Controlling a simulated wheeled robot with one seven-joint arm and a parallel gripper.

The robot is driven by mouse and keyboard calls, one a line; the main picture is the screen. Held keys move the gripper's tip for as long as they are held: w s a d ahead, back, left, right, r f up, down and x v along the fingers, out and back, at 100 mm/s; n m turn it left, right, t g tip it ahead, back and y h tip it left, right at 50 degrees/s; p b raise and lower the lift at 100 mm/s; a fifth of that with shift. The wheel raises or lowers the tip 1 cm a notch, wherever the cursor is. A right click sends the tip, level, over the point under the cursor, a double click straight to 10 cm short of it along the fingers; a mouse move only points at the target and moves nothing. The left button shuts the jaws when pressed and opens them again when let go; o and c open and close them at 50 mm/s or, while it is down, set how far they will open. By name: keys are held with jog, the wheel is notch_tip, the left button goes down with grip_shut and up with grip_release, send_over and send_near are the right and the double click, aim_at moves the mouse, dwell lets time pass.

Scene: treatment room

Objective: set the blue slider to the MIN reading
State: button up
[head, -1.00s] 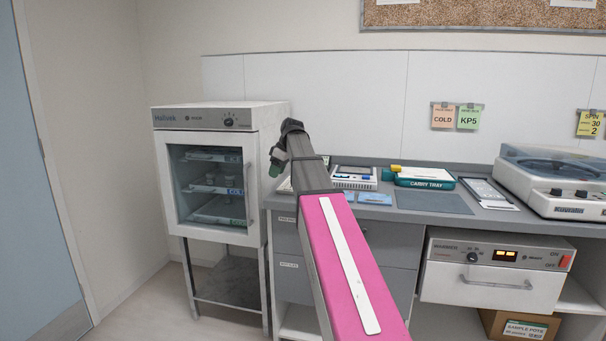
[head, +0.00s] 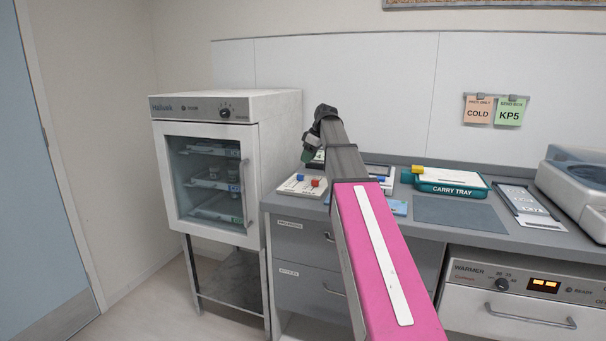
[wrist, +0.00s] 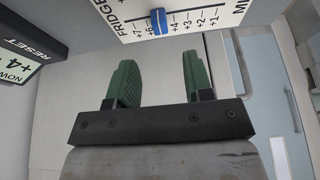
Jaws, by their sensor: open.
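The blue slider (wrist: 158,21) sits on a white scale card (wrist: 190,18) at the top of the wrist view. It stands near the +5 and +6 marks of a row running from +7 to +1. The card reads FRIDGE at one end; lettering starting "MI" is cut off at the other. In the head view, a white panel (head: 298,191) with a blue knob (head: 301,177) and a red knob (head: 315,182) lies on the counter's left end. My gripper (wrist: 157,62) has green fingers, open and empty, apart from the slider. It also shows in the head view (head: 308,154), above the counter.
A dark-framed display (wrist: 18,65) marked RESET and NOW, reading +4, is at left in the wrist view. A fridge (head: 208,165) stands left of the counter. A carry tray (head: 450,184), grey mat (head: 455,213) and centrifuge-like machine (head: 575,185) are to the right.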

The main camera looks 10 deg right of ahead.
aim_at(300, 177)
jog(key=x, duration=0.8)
jog(key=shift+f, duration=0.1)
